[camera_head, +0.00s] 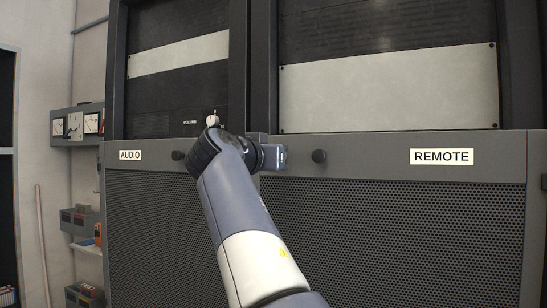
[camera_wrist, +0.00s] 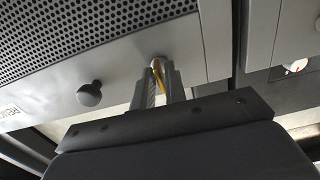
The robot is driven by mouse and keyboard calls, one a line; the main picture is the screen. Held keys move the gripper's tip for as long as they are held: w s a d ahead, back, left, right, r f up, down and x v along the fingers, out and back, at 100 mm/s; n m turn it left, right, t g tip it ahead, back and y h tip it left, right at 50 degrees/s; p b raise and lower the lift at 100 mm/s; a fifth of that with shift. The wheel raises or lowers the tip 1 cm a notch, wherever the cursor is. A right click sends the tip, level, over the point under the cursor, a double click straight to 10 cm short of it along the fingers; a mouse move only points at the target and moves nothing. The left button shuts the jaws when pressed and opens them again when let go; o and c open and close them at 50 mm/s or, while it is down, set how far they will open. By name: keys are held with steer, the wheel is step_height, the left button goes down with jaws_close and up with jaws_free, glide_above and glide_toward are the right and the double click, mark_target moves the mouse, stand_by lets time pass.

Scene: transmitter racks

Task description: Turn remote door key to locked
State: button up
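The remote door (camera_head: 380,205) is the grey perforated door on the right, labelled REMOTE (camera_head: 442,157). In the head view my gripper (camera_head: 275,157) is at the upper left corner of this door, beside its round black knob (camera_head: 319,156). In the wrist view the door (camera_wrist: 90,35) fills the upper left, with the knob (camera_wrist: 90,95) left of my gripper. A round metal lock (camera_wrist: 157,62) with a thin yellowish key (camera_wrist: 160,76) shows between my fingertips (camera_wrist: 160,80). The fingers stand close on either side of the key. Whether they press on it is unclear, and so is the key's exact angle.
The audio door (camera_head: 150,215) with its own knob (camera_head: 178,155) is on the left. A white volume knob (camera_head: 212,119) sits above my wrist. A pale blank panel (camera_head: 390,90) is above the remote door. Wall shelves (camera_head: 80,220) stand at far left.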

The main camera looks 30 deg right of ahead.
steer(key=o, duration=0.3)
steer(key=b+v, duration=0.1)
steer(key=v, duration=0.9)
steer(key=shift+s+a, duration=0.3)
steer(key=p+x, duration=0.1)
steer(key=x, duration=1)
steer(key=shift+a, duration=0.1)
